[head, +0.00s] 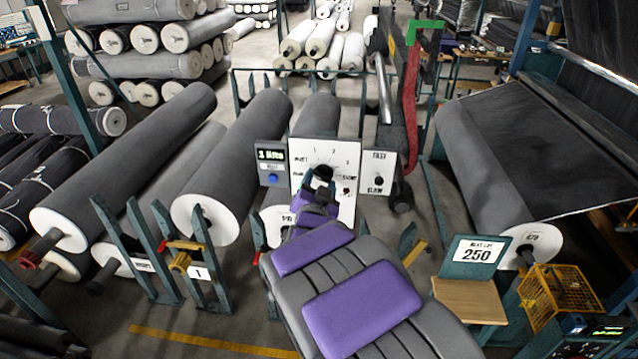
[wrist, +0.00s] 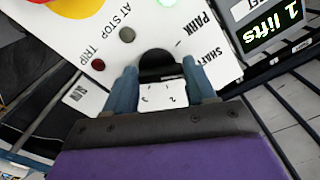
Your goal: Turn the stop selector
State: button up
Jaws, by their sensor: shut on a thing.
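The stop selector (wrist: 158,62) is a black round knob on a white panel (head: 346,159) marked with numbers and words. The panel also fills much of the wrist view (wrist: 112,52), with the words PARK, SHAFT, TRIP and AT STOP. My gripper (wrist: 161,84) has its two blue-grey fingers on either side of the knob, shut on it. In the head view my gripper (head: 321,181) is at the panel's middle and mostly hides the knob. Its exact pointing direction is hard to tell.
A display box (head: 271,155) reading "1 lifts", with a blue button, is left of the panel. A FAST/SLOW box (head: 378,172) is on its right. A dark red button (wrist: 98,65) and a dim lamp (wrist: 127,34) lie near the knob.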

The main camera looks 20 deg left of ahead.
jog(key=shift+f, duration=0.3)
jog(key=o, duration=1)
jog(key=shift+a+r, duration=0.1)
jog(key=shift+a, duration=0.05)
jog(key=shift+o, duration=0.2)
jog(key=shift+r, duration=0.1)
jog(key=shift+s, duration=0.1)
jog(key=b+v, duration=0.6)
jog(key=v, duration=1.1)
jog(key=shift+a, duration=0.15)
